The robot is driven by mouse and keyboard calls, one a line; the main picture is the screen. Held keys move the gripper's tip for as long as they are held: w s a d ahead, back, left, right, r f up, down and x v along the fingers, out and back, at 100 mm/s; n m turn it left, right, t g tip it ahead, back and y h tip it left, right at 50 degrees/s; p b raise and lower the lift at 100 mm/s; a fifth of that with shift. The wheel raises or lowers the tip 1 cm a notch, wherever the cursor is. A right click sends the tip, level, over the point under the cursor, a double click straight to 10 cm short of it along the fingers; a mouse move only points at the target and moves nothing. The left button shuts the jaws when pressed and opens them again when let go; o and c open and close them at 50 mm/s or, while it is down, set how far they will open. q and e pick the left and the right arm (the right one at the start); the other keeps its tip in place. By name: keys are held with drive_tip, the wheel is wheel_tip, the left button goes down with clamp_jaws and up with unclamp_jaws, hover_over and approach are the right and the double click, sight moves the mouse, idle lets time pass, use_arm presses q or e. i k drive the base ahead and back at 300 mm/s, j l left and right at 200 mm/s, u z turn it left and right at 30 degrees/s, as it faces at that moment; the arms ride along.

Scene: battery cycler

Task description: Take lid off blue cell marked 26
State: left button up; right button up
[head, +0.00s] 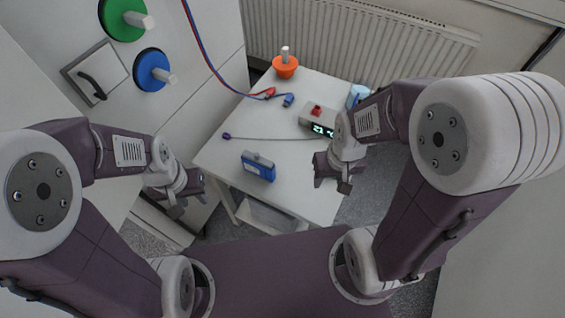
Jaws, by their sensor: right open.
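A blue cell (256,171) stands on the white table near its front edge, left of centre. A grey lid (261,158) with a small raised part sits on top of it. The marking on the cell is too small to read. My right gripper (333,184) is open and empty, to the right of the cell and apart from it, by the table's right side. My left gripper (180,203) is left of the table, clear of the cell; its jaw opening is hard to make out.
On the white table (215,158) are a device with a lit display (323,129), an orange object with a white handle (285,68), a red clip (269,92) and a blue clip (288,100) on cables. A thin cable with a purple end (226,136) crosses behind the cell.

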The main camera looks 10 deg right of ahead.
sight(256, 157)
drive_tip(key=j+z, duration=0.2)
drive_tip(key=z, duration=0.2)
drive_tip(key=j+z, duration=0.15)
drive_tip(key=z, duration=0.3)
drive_tip(key=j+z, duration=0.2)
drive_tip(key=z, duration=0.2)
drive_tip(key=j+z, duration=0.15)
drive_tip(key=z, duration=0.25)
drive_tip(key=k, duration=0.05)
